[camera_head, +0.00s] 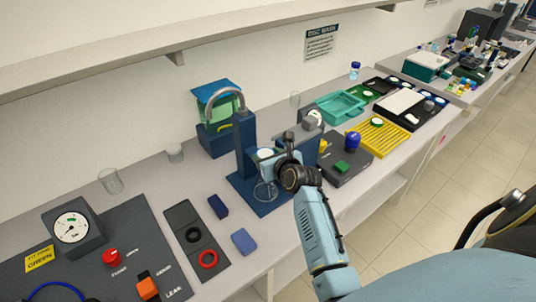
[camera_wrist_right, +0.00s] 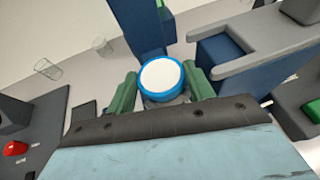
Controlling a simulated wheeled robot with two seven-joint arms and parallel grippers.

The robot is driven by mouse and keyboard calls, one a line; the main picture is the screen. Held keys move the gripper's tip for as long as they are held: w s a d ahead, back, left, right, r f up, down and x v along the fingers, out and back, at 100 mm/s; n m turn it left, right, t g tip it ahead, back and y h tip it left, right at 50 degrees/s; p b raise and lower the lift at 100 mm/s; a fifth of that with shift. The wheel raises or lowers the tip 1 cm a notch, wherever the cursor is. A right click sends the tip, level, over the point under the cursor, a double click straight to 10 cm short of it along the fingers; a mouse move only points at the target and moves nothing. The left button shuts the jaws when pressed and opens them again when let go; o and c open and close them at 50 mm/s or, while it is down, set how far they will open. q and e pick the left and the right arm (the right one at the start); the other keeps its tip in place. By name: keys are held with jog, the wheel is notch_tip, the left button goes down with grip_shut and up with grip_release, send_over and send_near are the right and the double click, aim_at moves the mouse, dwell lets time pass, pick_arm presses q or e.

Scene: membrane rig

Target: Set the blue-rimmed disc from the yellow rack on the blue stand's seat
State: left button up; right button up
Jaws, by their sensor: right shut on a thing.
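The blue-rimmed disc (camera_wrist_right: 162,78) has a white face and sits between the green fingers of my right gripper (camera_wrist_right: 161,86), which is shut on it. In the head view the disc (camera_head: 265,153) shows as a small pale face at the stand, with my right gripper (camera_head: 275,160) beside it. The dark blue stand (camera_head: 245,147) has an upright column and a flat base. Its seat is largely hidden by the disc and gripper; I cannot tell whether the disc touches it. The yellow rack (camera_head: 388,145) holds a green-rimmed disc (camera_head: 376,121). My left gripper is not in view.
A clear glass vessel (camera_head: 265,191) stands low at the stand. A grey tap (camera_head: 222,94) arches behind, by a blue box. A dark board (camera_head: 345,166) carries a blue knob and a green block to the right. A blue block (camera_head: 243,242) and a dark tray with rings lie front left.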

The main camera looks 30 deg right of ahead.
jog(key=shift+f, duration=0.15)
dwell(0.4)
jog(key=o, duration=1)
jog(key=shift+o, duration=0.2)
jog(key=shift+s, duration=0.3)
jog(key=v, duration=1.2)
jog(key=shift+s+a+r, duration=0.2)
jog(key=shift+s+r, duration=0.05)
jog(key=shift+s, duration=0.05)
